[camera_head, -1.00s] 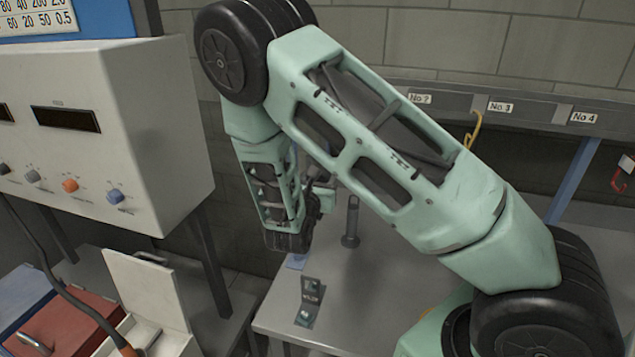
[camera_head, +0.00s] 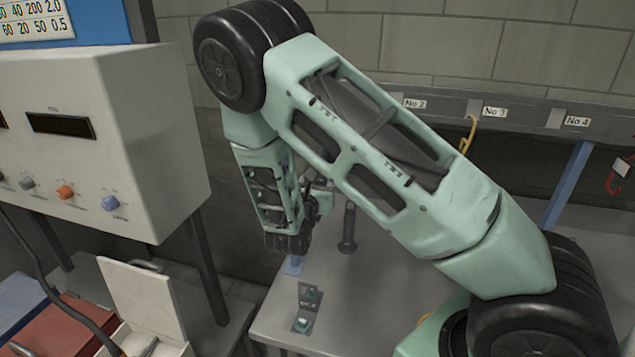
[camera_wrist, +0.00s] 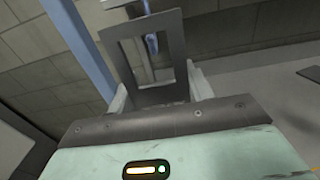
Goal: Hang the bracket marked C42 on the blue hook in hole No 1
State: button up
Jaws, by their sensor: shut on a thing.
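In the wrist view my gripper (camera_wrist: 160,94) is shut on a dark flat bracket (camera_wrist: 122,58) with a rectangular window, which stands up between the fingers. No marking can be read on it. A blue piece, seemingly the blue hook (camera_wrist: 152,43), shows through the top of the window. I cannot tell whether it passes through the window or lies behind it. In the head view my arm hides most of the gripper, the held bracket and the No 1 label.
The rail (camera_head: 450,108) carries labels No 2, No 3 and No 4, a yellow hook (camera_head: 468,135) and a red hook (camera_head: 613,178). Another bracket (camera_head: 306,308) and an upright dark bolt-like piece (camera_head: 348,228) are on the table (camera_head: 400,260). A console (camera_head: 100,130) stands left.

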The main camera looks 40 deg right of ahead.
jog(key=shift+w+d, duration=0.1)
jog(key=shift+d, duration=0.1)
jog(key=shift+x, duration=0.9)
jog(key=shift+w+d, duration=0.1)
jog(key=shift+b+x, duration=0.35)
jog(key=shift+x, duration=1.05)
jog(key=shift+f+b, duration=1.2)
jog(key=shift+f, duration=0.1)
jog(key=o, duration=1.4)
jog(key=shift+o, duration=0.2)
